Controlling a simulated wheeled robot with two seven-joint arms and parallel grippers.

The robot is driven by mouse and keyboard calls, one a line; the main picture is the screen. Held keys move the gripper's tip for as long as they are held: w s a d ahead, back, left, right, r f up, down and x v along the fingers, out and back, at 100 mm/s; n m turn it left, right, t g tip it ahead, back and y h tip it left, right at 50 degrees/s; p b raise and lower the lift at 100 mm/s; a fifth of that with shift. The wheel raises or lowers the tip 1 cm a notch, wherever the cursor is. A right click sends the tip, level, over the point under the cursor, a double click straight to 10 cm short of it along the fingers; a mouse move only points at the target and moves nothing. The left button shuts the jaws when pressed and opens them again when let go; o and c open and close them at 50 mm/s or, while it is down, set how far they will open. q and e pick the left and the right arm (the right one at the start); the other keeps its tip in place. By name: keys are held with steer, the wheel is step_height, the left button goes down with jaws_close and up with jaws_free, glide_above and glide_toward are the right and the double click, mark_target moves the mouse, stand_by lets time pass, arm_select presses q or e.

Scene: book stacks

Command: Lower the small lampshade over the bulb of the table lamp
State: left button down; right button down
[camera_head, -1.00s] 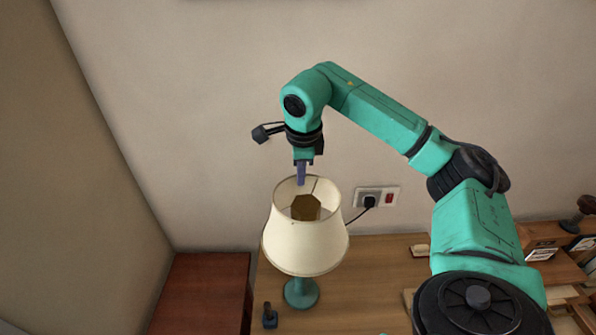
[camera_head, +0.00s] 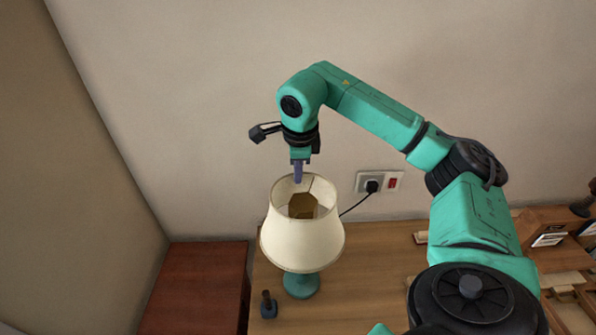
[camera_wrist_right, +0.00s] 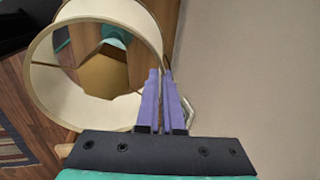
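The cream lampshade (camera_head: 302,240) is upright above the table lamp's teal base (camera_head: 301,284), whose foot stands on the wooden table. The shade hides the lamp's upper part, and I cannot make out the bulb. A brown, angular patch shows inside the shade's open top. My right gripper (camera_head: 298,178) points down at the shade's far top rim. In the right wrist view, its purple fingers (camera_wrist_right: 162,100) are close together on either side of the shade's rim (camera_wrist_right: 45,85). My left gripper is not in view.
A small dark stamp-like object (camera_head: 268,305) stands front left of the lamp on the table (camera_head: 370,265). A wall socket (camera_head: 379,182) with a plugged cord is behind to the right. A reddish-brown cabinet (camera_head: 195,285) is at left. Wooden items lie at right.

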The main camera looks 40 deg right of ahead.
steer(key=shift+f, duration=0.15)
steer(key=shift+f+b, duration=2.65)
steer(key=shift+f, duration=0.85)
steer(key=c, duration=1)
jaws_free()
steer(key=p+v, duration=0.3)
steer(key=v, duration=1.1)
steer(key=shift+w+r, duration=0.1)
steer(key=shift+r, duration=0.15)
